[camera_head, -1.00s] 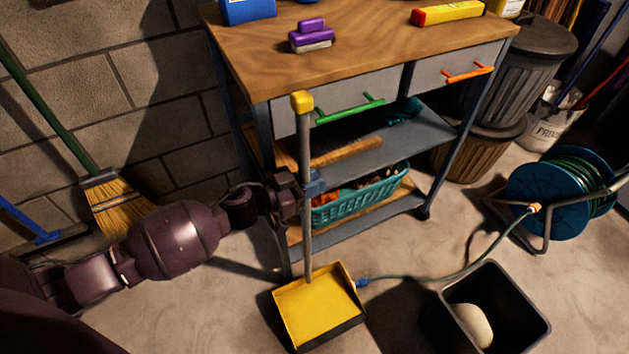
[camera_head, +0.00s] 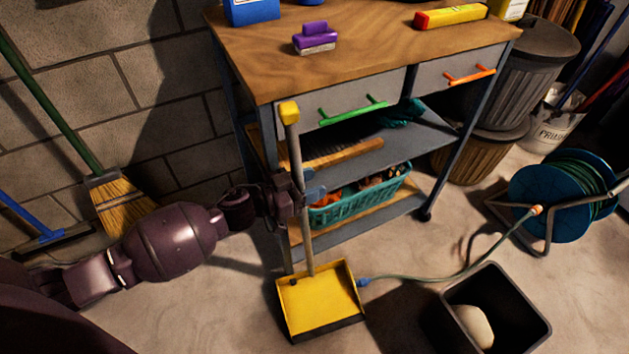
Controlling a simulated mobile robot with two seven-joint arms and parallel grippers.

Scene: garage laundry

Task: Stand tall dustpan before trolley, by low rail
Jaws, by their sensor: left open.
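The tall dustpan has a yellow pan (camera_head: 322,295) on the floor in front of the trolley's left end, close to its low rail (camera_head: 375,225). Its grey handle (camera_head: 306,240) rises from the pan, leaning left at the top, and ends in a yellow cap. The trolley (camera_head: 350,65) has a wooden top, drawers and lower shelves. My left gripper (camera_head: 307,191) is open at mid-handle, with its fingers beside the handle; whether they touch it cannot be told. My right gripper is not in view.
A black bin (camera_head: 497,338) with a pale object inside stands at the lower right. A green hose (camera_head: 440,278) runs across the floor from the pan's right side to a blue reel (camera_head: 540,205). A broom (camera_head: 118,205) leans on the left wall.

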